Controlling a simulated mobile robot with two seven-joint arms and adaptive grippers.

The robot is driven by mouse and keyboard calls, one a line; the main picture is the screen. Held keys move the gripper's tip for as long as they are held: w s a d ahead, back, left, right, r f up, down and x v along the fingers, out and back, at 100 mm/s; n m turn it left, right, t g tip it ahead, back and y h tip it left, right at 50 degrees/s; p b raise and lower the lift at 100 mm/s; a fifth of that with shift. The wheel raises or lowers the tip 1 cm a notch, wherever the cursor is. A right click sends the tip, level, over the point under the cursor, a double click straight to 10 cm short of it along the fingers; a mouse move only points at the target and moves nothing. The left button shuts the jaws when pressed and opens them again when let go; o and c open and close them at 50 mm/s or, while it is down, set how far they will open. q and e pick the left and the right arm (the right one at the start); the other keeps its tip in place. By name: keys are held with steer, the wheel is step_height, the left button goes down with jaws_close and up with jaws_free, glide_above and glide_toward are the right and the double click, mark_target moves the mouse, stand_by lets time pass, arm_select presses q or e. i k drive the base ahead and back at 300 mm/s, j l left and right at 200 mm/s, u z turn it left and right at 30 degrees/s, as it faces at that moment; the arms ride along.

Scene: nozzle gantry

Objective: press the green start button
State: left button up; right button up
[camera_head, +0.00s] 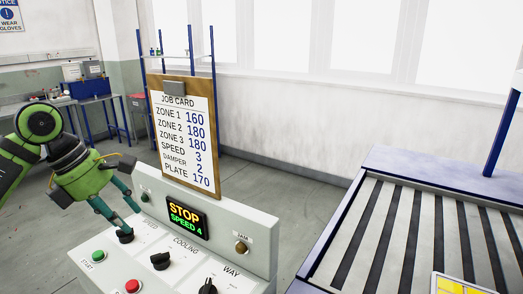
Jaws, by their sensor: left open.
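The green start button (99,256) sits at the left of the sloping control panel (185,275), above the label START. My left gripper (129,220) comes in from the left with its fingers pointing down at the panel. It is open. Its fingertips are at a black knob (125,237) up and right of the green button; I cannot tell whether they touch it. The gripper is apart from the green button, which is fully visible. The display (187,218) reads STOP, SPEED 4. My right gripper is not in view.
A red button (133,286) sits at the panel's lower edge. Two more black knobs, COOLING (160,261) and WAY (207,287), stand to the right. A job card (186,140) rises behind the panel. A slatted conveyor (400,235) stands at right.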

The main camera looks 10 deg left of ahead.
mark_target(98, 255)
steer(key=k, duration=1.5)
